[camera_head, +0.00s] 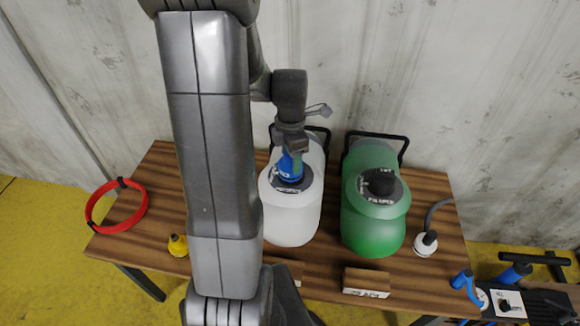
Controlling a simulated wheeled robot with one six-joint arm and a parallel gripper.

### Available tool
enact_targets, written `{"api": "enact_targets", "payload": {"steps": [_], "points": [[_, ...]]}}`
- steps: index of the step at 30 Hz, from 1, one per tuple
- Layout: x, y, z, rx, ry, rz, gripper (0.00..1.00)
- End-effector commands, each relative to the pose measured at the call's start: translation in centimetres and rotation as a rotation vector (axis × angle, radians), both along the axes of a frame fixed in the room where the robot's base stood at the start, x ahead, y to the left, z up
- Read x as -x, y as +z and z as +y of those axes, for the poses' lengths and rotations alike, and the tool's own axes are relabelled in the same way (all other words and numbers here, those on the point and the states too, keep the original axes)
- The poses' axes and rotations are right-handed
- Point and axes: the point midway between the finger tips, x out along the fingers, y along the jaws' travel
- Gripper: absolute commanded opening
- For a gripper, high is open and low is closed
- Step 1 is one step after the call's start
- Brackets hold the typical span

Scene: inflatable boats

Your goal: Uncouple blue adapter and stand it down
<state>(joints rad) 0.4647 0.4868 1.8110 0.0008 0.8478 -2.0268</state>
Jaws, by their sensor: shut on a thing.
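The blue adapter (291,165) stands upright on the dark round top fitting of the white canister (290,222). My gripper (291,147) is above that canister and is shut on the upper part of the adapter. The adapter's lower end meets the canister's fitting; I cannot tell whether it is still coupled or just resting there. My own arm passes in front of the canister's left side and hides part of the table.
A green canister (373,225) with a black cap stands to the right. A red hose coil (103,208), a yellow fitting (178,246), a white fitting with hose (426,244) and a wooden block (366,280) are on the table (330,265). Blue pumps (515,273) stand lower right.

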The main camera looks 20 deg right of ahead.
Motion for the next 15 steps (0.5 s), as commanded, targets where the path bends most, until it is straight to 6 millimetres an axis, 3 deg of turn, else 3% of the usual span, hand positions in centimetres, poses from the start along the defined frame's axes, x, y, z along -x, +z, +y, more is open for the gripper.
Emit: {"api": "enact_targets", "payload": {"steps": [15], "points": [[-0.10, 0.45, -0.07, 0.002, 0.000, -0.004, 0.33]]}}
